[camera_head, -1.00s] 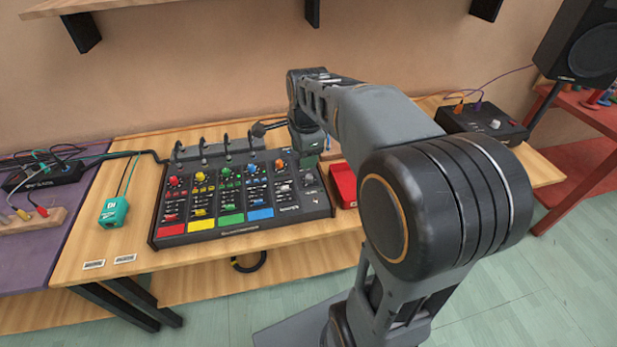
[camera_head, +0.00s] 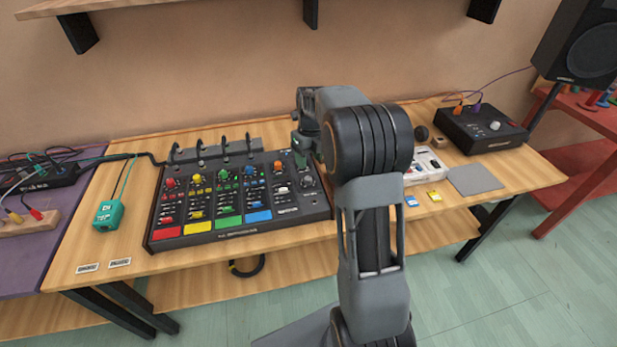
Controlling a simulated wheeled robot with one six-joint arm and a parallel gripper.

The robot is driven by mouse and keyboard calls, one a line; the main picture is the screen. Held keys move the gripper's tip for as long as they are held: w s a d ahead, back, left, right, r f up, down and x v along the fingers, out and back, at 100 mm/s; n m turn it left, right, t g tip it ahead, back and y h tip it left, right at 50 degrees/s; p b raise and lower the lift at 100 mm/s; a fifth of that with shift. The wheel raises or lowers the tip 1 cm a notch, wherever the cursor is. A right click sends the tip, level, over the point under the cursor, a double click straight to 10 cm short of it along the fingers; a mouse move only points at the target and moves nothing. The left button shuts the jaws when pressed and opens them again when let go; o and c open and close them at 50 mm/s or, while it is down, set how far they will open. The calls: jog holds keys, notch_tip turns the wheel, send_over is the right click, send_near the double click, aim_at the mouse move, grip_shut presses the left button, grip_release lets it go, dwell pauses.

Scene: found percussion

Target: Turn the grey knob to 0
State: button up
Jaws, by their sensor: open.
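The black mixer (camera_head: 240,233) lies on the wooden table, with coloured knobs, faders and several coloured pads. A grey knob (camera_head: 307,181) sits near its right edge, beside an orange knob (camera_head: 281,166) and above a white button. My gripper (camera_head: 305,166) points down at the mixer's upper right, just above or at the grey knob. Its fingertips are small and dark here, and I cannot tell whether they touch the knob. The jaws are open. The marks around the knob are too small to read.
A teal box (camera_head: 109,214) stands left of the mixer. A cable bar with several plugs (camera_head: 215,152) runs behind the mixer.

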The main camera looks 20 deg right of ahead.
aim_at(308, 178)
jog(key=f, duration=0.8)
jog(key=shift+a, duration=0.2)
jog(key=c, duration=0.9)
